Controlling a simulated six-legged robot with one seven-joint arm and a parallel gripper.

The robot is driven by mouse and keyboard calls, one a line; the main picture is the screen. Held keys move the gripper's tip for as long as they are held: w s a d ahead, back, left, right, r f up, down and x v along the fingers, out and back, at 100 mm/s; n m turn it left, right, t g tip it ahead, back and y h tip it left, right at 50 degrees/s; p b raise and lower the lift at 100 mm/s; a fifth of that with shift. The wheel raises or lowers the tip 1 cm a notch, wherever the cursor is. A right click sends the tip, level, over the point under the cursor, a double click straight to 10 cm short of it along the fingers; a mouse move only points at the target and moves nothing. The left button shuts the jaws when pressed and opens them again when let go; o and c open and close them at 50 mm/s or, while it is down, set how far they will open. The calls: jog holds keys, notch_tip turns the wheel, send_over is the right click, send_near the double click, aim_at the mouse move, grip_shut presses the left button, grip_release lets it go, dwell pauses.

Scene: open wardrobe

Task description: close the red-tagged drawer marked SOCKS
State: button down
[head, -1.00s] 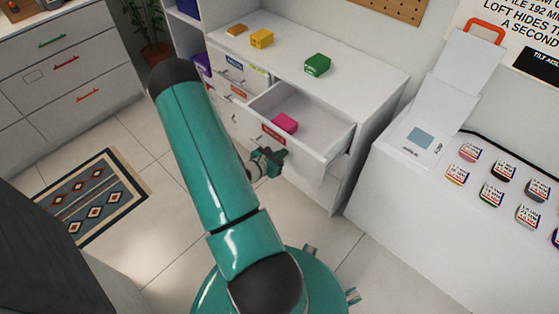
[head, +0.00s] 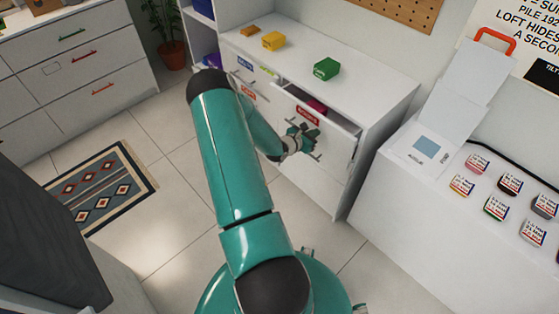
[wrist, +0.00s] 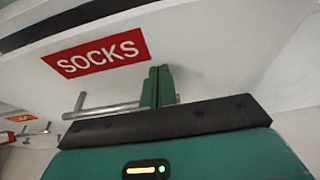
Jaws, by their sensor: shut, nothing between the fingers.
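The white drawer with the red SOCKS tag (head: 308,117) stands partly open at the upper right of the white dresser. A pink item (head: 317,106) shows inside it, partly hidden by the drawer front. In the wrist view the red SOCKS tag (wrist: 97,53) is close and readable, with the drawer's metal bar handle below it. My gripper (head: 302,133) is at the drawer front, just below the tag. Its green fingers (wrist: 158,84) are shut together and empty, beside the handle and close to the front; I cannot tell whether they touch it.
A white cabinet with small jars (head: 495,207) stands right. The floor in front is clear.

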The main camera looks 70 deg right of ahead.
aim_at(320, 128)
jog(key=d, duration=0.1)
jog(key=s+d, duration=0.1)
jog(key=d, duration=0.1)
jog(key=s+d, duration=0.1)
jog(key=d, duration=0.1)
jog(key=shift+s, duration=0.15)
jog(key=shift+r, duration=0.15)
jog(key=shift+s+d, duration=0.15)
jog(key=shift+d, duration=0.05)
jog(key=shift+a, duration=0.1)
